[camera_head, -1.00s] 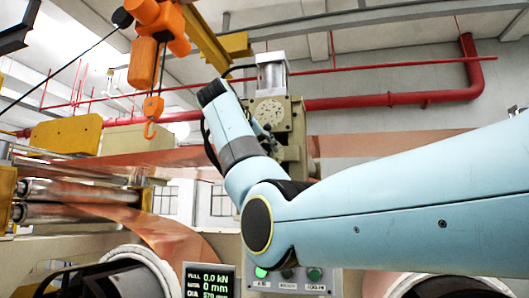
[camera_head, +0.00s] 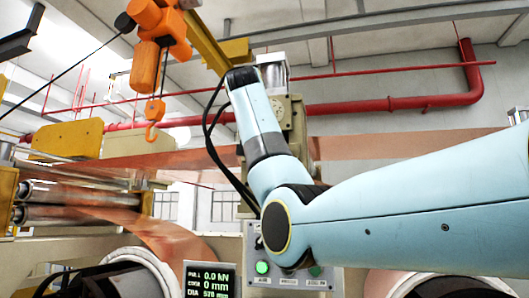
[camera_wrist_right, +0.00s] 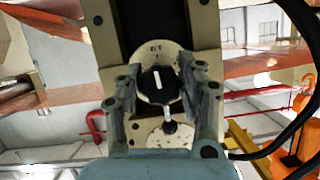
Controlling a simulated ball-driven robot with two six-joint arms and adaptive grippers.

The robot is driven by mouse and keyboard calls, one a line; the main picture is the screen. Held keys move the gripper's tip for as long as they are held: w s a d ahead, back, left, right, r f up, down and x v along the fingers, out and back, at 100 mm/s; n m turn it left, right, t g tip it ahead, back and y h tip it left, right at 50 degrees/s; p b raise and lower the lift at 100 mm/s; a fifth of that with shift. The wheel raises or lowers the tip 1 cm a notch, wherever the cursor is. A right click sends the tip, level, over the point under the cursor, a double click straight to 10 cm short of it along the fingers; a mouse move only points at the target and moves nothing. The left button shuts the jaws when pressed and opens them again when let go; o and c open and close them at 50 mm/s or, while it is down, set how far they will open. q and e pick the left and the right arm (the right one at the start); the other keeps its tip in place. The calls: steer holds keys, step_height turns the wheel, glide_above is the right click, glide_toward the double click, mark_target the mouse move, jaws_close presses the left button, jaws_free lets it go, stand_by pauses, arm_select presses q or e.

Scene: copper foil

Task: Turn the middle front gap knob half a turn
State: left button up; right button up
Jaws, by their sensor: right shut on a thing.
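The black gap knob (camera_wrist_right: 157,86) with a white pointer line sits on a round pale dial plate in the right wrist view. Its pointer line runs roughly up and down in that picture. My right gripper (camera_wrist_right: 161,82) has a finger on each side of the knob and is shut on it. In the head view the knob and the gripper are hidden behind my right arm; only the edge of the pale machine housing (camera_head: 298,130) shows beside it. My left gripper is in no view.
A copper foil (camera_head: 400,147) runs across behind my right arm. An orange hoist with a hook (camera_head: 153,118) hangs at upper left. Steel rollers (camera_head: 80,192) stand at left. A button panel (camera_head: 287,280) and a green-text display (camera_head: 210,282) are below.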

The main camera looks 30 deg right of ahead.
steer(key=shift+f, duration=0.2)
stand_by(0.4)
steer(key=o, duration=1.2)
steer(key=shift+r, duration=0.1)
steer(key=shift+c, duration=0.2)
steer(key=shift+r, duration=0.1)
steer(key=v, duration=1.2)
